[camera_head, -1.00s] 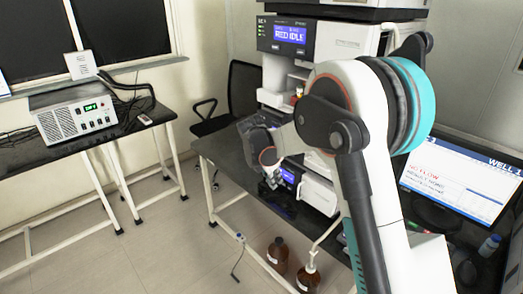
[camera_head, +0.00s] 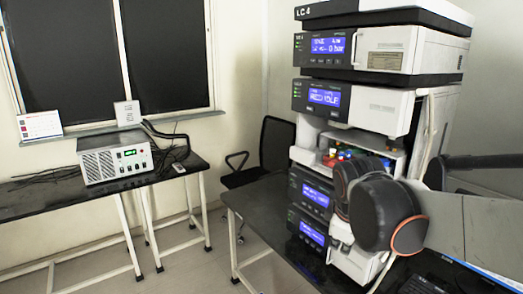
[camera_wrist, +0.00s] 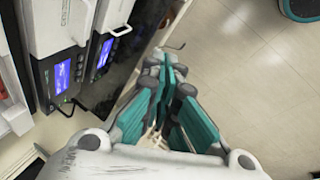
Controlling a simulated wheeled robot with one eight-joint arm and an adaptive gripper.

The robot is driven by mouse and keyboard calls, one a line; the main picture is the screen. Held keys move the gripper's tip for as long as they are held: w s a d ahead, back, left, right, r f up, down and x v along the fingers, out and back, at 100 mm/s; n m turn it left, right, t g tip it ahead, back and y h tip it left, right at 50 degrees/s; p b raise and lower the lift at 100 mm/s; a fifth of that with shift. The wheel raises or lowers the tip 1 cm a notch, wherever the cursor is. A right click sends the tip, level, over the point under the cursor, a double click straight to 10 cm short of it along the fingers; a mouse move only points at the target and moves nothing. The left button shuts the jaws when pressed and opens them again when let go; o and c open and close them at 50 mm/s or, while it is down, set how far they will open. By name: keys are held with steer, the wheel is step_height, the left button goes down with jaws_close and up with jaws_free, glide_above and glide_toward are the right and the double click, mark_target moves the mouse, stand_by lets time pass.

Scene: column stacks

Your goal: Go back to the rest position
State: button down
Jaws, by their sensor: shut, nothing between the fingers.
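My gripper (camera_wrist: 171,78) shows in the wrist view with teal finger pads. It is shut and holds nothing. It is beside the front of the instrument stack, over the dark table edge and the pale floor. In the head view my arm's dark joint and grey link cover the lower right, and I cannot make out the fingers there. The instrument stack (camera_head: 388,106), marked LC 4, stands on the dark bench (camera_head: 262,205). Two of its lit blue displays show at the left of the wrist view (camera_wrist: 62,78).
A grey power unit (camera_head: 108,163) with a green display sits on the left table (camera_head: 40,201). A black chair (camera_head: 274,150) stands between table and bench. Coloured caps (camera_head: 345,155) show in an open bay of the stack. Tiled floor (camera_wrist: 240,80) is clear right of the gripper.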

steer(key=s+f+m+t+y, duration=0.1)
steer(key=s+f+m+t, duration=0.1)
steer(key=s+m, duration=0.8)
steer(key=shift+s+d+m, duration=0.4)
steer(key=shift+s+d, duration=0.05)
steer(key=shift+s, duration=3)
